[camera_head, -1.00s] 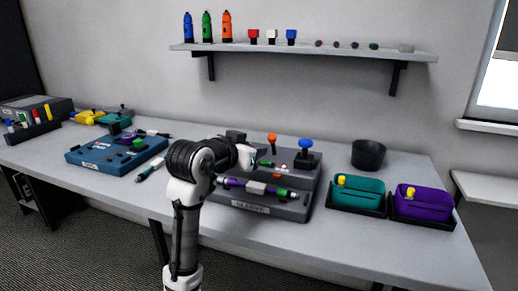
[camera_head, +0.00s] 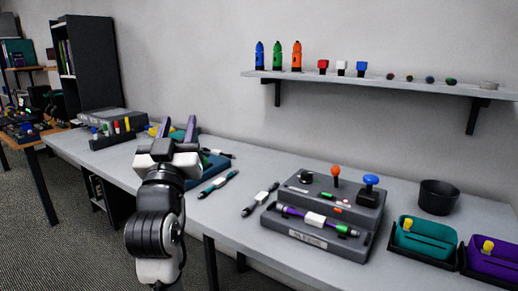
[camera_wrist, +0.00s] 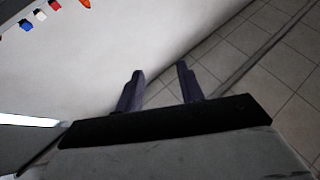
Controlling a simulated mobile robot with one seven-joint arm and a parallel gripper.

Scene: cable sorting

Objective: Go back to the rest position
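My gripper (camera_head: 178,124) is raised over the left part of the table in the head view, with its fingers pointing up. In the wrist view its two fingers (camera_wrist: 158,80) are apart with nothing between them. A purple cable with a white middle and a green end (camera_head: 316,219) lies in the front slot of the grey device (camera_head: 345,243). Two more cables, one teal and dark (camera_head: 217,184) and one white and dark (camera_head: 260,199), lie on the table (camera_head: 235,230). My arm partly hides the blue device (camera_head: 212,166).
A teal bin (camera_head: 425,240) and a purple bin (camera_head: 492,262) stand at the right by a black cup (camera_head: 438,197). A wall shelf (camera_head: 375,84) holds bottles and small items. A dark bookcase (camera_head: 88,65) stands at the back left.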

